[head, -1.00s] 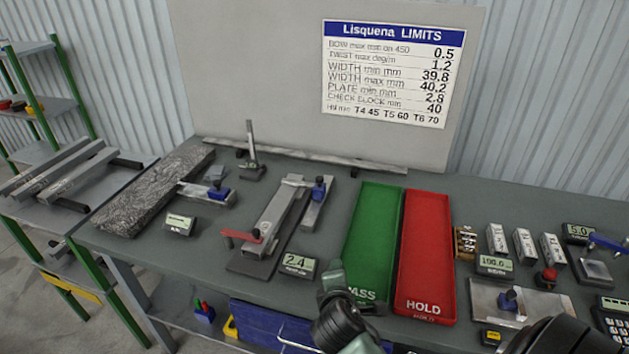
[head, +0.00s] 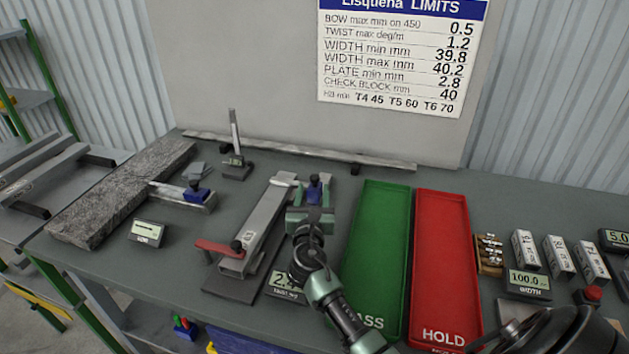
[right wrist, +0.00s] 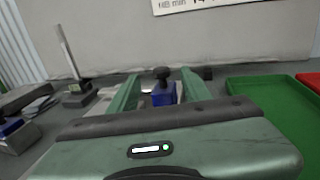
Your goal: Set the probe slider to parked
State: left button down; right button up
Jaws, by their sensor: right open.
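A blue slider block (head: 315,186) with a dark knob sits on a short metal rail beside the clamp fixture (head: 262,222). My right gripper (head: 312,201) is open at this block, its fingers pointing away from me. In the right wrist view the blue block (right wrist: 163,93) stands between the two green fingers (right wrist: 160,84), with visible gaps on both sides. A second blue slider (head: 196,193) sits on another rail by the dark granite slab, further left. The frames show no label naming either as the probe slider. My left gripper is out of view.
The fixture's red lever (head: 218,247) and a small display (head: 287,282), partly hidden by my arm, are left of my right arm. The green PASS tray (head: 377,245) and red HOLD tray (head: 441,260) lie to the right. An upright post (head: 236,150) stands behind.

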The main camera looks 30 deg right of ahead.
aim_at(315, 180)
jog(key=x, duration=0.4)
jog(key=shift+w+d+f, duration=0.1)
jog(key=shift+w+f, duration=0.05)
jog(key=shift+f, duration=0.05)
jog(key=shift+w+d, duration=0.3)
jog(key=shift+r, duration=0.1)
grip_shut()
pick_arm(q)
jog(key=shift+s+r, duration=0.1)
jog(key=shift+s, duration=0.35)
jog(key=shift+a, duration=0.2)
